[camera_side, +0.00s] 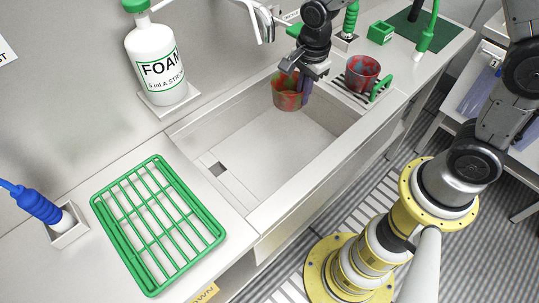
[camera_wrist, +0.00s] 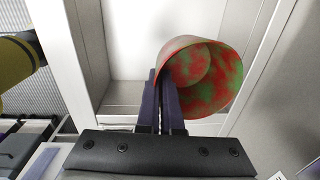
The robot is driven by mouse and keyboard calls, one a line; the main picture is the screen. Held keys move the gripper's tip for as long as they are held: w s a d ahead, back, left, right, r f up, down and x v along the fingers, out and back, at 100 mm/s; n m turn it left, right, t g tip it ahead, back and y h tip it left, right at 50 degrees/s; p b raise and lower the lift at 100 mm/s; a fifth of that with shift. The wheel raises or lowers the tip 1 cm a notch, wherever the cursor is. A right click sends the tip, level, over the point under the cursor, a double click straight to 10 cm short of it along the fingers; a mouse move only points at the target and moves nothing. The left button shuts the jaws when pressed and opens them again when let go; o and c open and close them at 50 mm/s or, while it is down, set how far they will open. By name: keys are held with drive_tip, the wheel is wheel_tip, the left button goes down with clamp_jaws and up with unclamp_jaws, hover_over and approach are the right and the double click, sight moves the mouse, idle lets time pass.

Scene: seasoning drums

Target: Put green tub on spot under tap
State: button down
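My gripper (camera_side: 304,84) is over the far right part of the sink, pointing down. Its dark fingers also show in the wrist view (camera_wrist: 163,100), close together on the wall of a tub mottled red and green (camera_wrist: 205,75). One finger seems to be inside the rim and one outside. The same tub (camera_side: 287,94) hangs at the sink's back right in the side view. A second mottled tub, red with blue-grey patches (camera_side: 362,70), stands on the ribbed drainer to the right. The metal tap (camera_side: 262,22) is at the back wall. I cannot make out a marked spot under it.
The sink basin (camera_side: 262,150) is otherwise empty, with a square drain at its left. A green rack (camera_side: 158,222) lies on the left counter. A FOAM bottle (camera_side: 156,62) stands behind. A green handle-like piece (camera_side: 380,88) is beside the second tub.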

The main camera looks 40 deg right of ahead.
drive_tip(key=a+f, duration=0.2)
drive_tip(key=f, duration=0.1)
drive_tip(key=s+a+f, duration=0.1)
drive_tip(key=a+f, duration=0.2)
drive_tip(key=f, duration=0.1)
drive_tip(key=a+f, duration=0.3)
drive_tip(key=f, duration=0.1)
drive_tip(key=shift+s+f, duration=0.15)
drive_tip(key=shift+f, duration=2.05)
drive_tip(key=shift+f, duration=0.1)
drive_tip(key=c, duration=1.1)
unclamp_jaws()
